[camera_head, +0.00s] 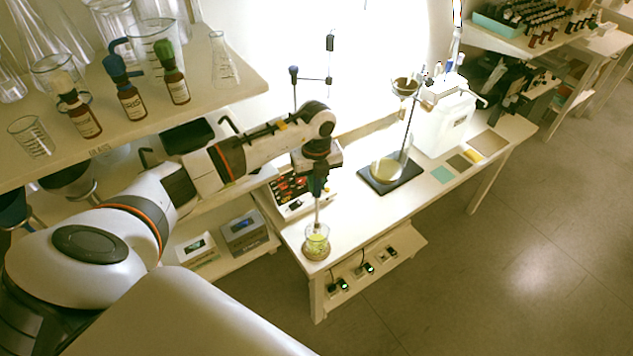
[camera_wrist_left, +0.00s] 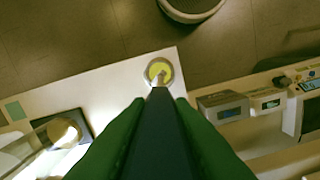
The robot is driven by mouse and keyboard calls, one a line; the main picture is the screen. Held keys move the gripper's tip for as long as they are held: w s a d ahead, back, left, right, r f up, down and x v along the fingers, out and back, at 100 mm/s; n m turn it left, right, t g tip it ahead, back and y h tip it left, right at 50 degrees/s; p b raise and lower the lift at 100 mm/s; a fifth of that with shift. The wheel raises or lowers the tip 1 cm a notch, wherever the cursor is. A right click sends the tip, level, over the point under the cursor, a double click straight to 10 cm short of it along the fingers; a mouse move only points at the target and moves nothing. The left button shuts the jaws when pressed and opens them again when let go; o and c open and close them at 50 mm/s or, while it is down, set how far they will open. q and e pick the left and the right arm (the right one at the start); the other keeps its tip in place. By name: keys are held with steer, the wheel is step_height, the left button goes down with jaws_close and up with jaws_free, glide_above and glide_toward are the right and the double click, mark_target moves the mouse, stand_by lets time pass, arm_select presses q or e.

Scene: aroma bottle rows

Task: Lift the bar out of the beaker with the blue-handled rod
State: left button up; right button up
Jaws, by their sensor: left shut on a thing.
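The beaker (camera_head: 317,246) of yellow-green liquid stands near the front left corner of the white bench, and it shows from above in the left wrist view (camera_wrist_left: 159,70). My left gripper (camera_head: 317,188) points down above it, shut on the rod (camera_head: 317,214). The rod hangs roughly upright, its lower end at or inside the beaker's mouth. In the left wrist view the green fingers (camera_wrist_left: 158,140) flank a dark shape, and the pale rod tip (camera_wrist_left: 158,80) overlaps the beaker. The rod's handle colour is not clear. I cannot make out the bar. My right gripper is out of view.
On the bench, a dark stand base (camera_head: 391,175) carries a flask (camera_head: 386,169) and a funnel (camera_head: 405,86). A tray of coloured parts (camera_head: 296,190) lies behind the beaker. A glassware shelf (camera_head: 236,88) with dropper bottles is at left. The bench front between beaker and stand is clear.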

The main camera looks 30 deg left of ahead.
arm_select(q)
steer(key=shift+r+p, duration=0.85)
steer(key=shift+r, duration=0.95)
